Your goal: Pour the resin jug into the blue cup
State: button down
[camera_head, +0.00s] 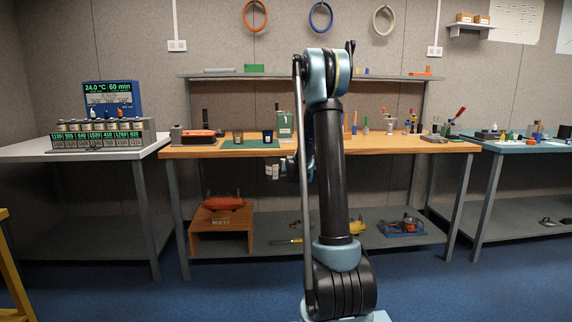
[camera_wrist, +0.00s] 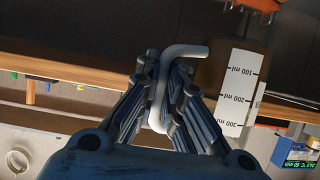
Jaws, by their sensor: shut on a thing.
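The resin jug (camera_wrist: 207,76) is a brown vessel with a white millilitre scale and a grey bent-rod handle (camera_wrist: 184,51). My gripper (camera_wrist: 163,80) is shut on this handle in the wrist view. In the head view the jug (camera_head: 272,171) hangs low in front of the bench edge, just left of my arm, which hides part of the gripper. Two small dark cups stand on a green mat (camera_head: 232,145) on the bench; the right one looks like the blue cup (camera_head: 268,137). The jug is below and apart from it. The cups' contents cannot be seen.
A green canister (camera_head: 285,126) stands right of the cups, close by. An orange-topped device (camera_head: 198,136) sits to the left. The wooden bench top (camera_head: 215,152) has its front edge near the jug. A lower shelf (camera_head: 285,240) holds an orange item on a wooden stand.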

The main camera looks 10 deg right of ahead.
aim_at(267, 135)
jog(key=k, duration=1.3)
jog(key=u, duration=0.5)
jog(key=i, duration=1.7)
jog(key=z, duration=0.55)
